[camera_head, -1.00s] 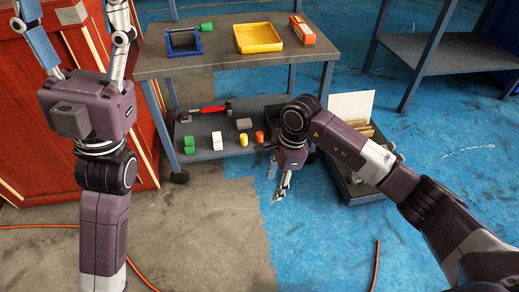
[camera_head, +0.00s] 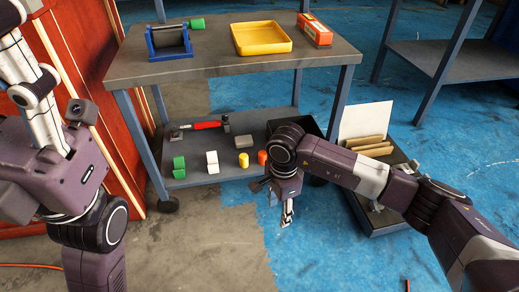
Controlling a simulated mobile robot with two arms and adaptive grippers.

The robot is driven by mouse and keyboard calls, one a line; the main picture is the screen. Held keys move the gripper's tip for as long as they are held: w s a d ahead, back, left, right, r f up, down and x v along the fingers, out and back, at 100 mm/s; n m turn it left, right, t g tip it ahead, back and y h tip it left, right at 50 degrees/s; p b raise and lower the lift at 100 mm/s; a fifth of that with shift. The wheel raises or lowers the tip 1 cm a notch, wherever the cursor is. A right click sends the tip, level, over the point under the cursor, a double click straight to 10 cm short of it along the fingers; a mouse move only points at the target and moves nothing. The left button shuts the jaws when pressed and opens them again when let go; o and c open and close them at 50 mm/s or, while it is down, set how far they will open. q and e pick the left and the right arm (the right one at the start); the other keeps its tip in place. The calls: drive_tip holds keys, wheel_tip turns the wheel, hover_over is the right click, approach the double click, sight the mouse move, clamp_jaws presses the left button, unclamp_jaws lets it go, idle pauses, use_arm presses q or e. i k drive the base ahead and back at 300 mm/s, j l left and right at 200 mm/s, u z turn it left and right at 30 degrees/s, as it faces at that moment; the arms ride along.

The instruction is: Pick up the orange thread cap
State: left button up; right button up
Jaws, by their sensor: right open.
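The orange thread cap (camera_head: 262,157) is a small upright piece near the front of the cart's lower shelf (camera_head: 205,173), just left of my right arm's wrist, which stands close to it. My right gripper (camera_head: 286,215) is open and empty, pointing down in front of the shelf, below and right of the cap and apart from it. My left gripper (camera_head: 32,85) is at the upper left, far from the cap. Its fingertips are cut off by the frame, so its opening is unclear.
A yellow cylinder (camera_head: 244,160), a white piece (camera_head: 212,162), a green piece (camera_head: 179,167), a grey block (camera_head: 243,141) and a red-handled hammer (camera_head: 205,125) share the shelf. The upper shelf holds a yellow tray (camera_head: 262,50). A dark bin (camera_head: 366,212) stands on the floor at right.

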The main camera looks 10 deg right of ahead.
sight(262, 154)
drive_tip(key=i, duration=1)
